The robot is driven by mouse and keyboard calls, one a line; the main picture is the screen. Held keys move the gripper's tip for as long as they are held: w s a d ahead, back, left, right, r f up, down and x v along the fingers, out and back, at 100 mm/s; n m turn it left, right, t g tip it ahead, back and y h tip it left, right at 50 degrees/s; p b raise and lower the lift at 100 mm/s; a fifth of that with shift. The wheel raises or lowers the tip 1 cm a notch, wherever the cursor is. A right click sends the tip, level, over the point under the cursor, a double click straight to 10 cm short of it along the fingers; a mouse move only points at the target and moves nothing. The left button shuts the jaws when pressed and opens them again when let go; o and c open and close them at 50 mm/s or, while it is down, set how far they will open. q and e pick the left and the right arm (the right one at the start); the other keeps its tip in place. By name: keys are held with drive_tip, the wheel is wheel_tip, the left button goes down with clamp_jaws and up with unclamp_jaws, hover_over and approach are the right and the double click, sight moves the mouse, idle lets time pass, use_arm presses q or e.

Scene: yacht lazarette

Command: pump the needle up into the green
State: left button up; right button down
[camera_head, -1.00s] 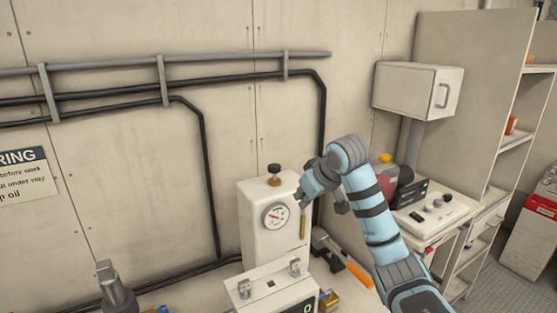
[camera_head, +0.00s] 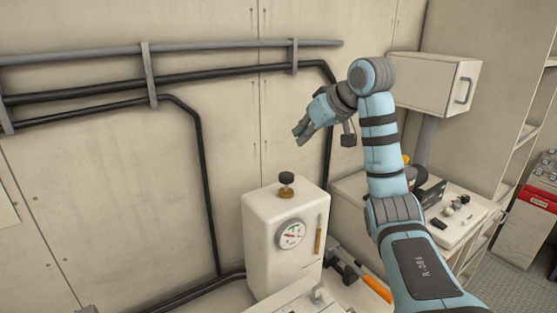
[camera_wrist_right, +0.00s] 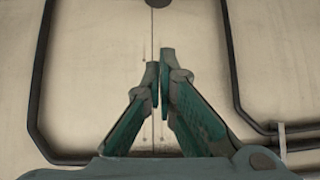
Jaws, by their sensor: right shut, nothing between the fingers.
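A white box-shaped pump unit (camera_head: 270,215) stands on the bench against the wall. A round dial gauge (camera_head: 291,234) with red and green marks is on its front; the needle's exact reading is too small to tell. A dark knob on a brass base (camera_head: 286,182) sits on its top. My right gripper (camera_head: 303,134) is raised above the knob, clear of it. In the right wrist view its fingers (camera_wrist_right: 160,78) are together with nothing between them, in front of the bare wall. My left gripper is out of view.
An orange-handled tool (camera_head: 375,288) lies right of the unit. Black pipes (camera_head: 204,165) run along the wall behind. A white wall cabinet (camera_head: 432,82) and a side bench with a control panel (camera_head: 458,215) are at right. The air above the unit is free.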

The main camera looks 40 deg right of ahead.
drive_tip(key=s, duration=0.3)
drive_tip(key=b, duration=0.6)
hover_over(290, 176)
wheel_tip(290, 176, down, 6)
drive_tip(key=shift+s+d+f, duration=0.1)
drive_tip(key=shift+s, duration=0.05)
wheel_tip(290, 176, down, 3)
drive_tip(key=shift+d+b, duration=0.1)
drive_tip(key=shift+b, duration=0.25)
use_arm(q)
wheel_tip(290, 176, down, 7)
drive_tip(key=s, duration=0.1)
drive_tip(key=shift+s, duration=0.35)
use_arm(e)
drive_tip(key=shift+f, duration=0.5)
